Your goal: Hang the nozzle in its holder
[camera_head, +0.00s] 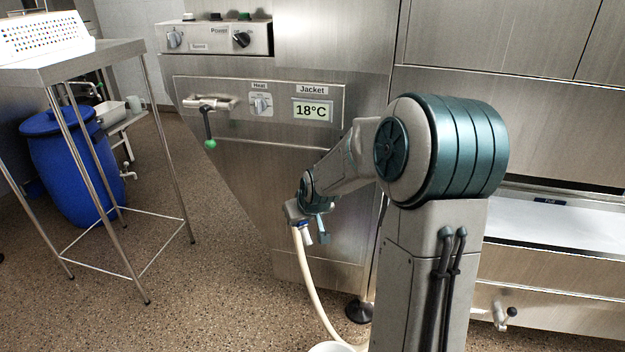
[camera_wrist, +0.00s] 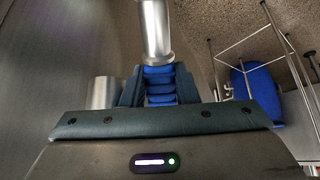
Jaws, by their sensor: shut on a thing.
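The nozzle has a blue ribbed grip (camera_wrist: 160,86) and a silver metal tube (camera_wrist: 155,30) that points to the top of the wrist view. My gripper (camera_wrist: 159,90) is shut on the blue grip, with a finger on each side. In the head view my gripper (camera_head: 306,226) is in front of the steel machine, low and left of my arm. A pale hose (camera_head: 308,275) hangs down from it. A short metal cylinder (camera_wrist: 103,92) stands left of the fingers in the wrist view; I cannot tell whether it is the holder. Most of the nozzle is hidden in the head view.
A steel machine (camera_head: 300,170) with knobs and a display (camera_head: 312,110) stands behind my gripper. A lever with a green end (camera_head: 209,143) sticks out from it. A steel table (camera_head: 80,62) carrying a white perforated basket (camera_head: 42,35) and a blue barrel (camera_head: 70,165) are left. Floor between is clear.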

